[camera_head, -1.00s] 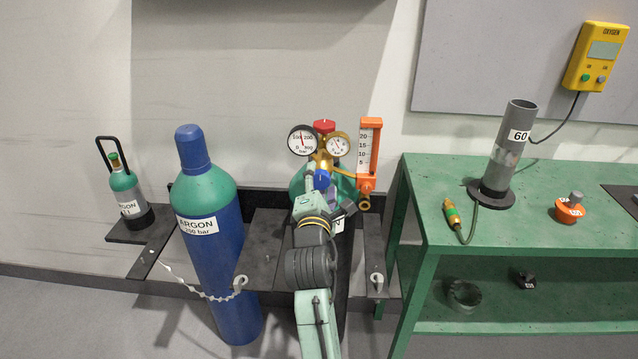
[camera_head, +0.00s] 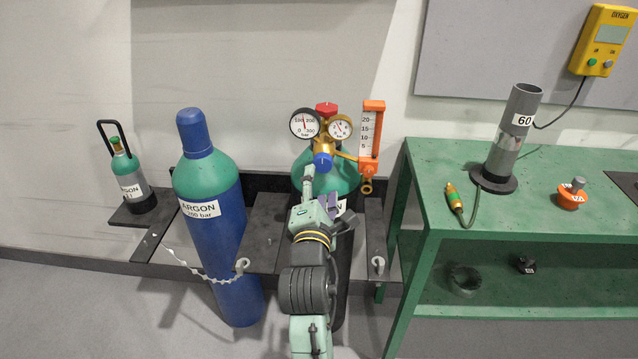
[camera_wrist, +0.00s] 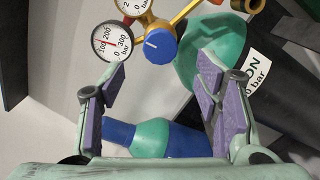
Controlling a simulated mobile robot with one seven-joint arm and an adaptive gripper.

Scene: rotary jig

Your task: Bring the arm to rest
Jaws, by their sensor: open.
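My gripper (camera_wrist: 160,105) is open and empty, its two purple-padded fingers spread wide in the wrist view. In the head view my gripper (camera_head: 318,195) is just in front of and below the regulator's blue knob (camera_head: 323,161). The blue knob also shows in the wrist view (camera_wrist: 161,45), beyond the fingertips and apart from them. The brass regulator (camera_head: 325,142) with two gauges sits on a green-shouldered cylinder (camera_head: 345,174), partly hidden behind my arm. An orange flowmeter (camera_head: 370,140) stands upright at its right.
A blue and green argon cylinder (camera_head: 216,230) stands left of my arm, with a chain (camera_head: 205,272) in front. A small cylinder (camera_head: 129,180) stands far left.

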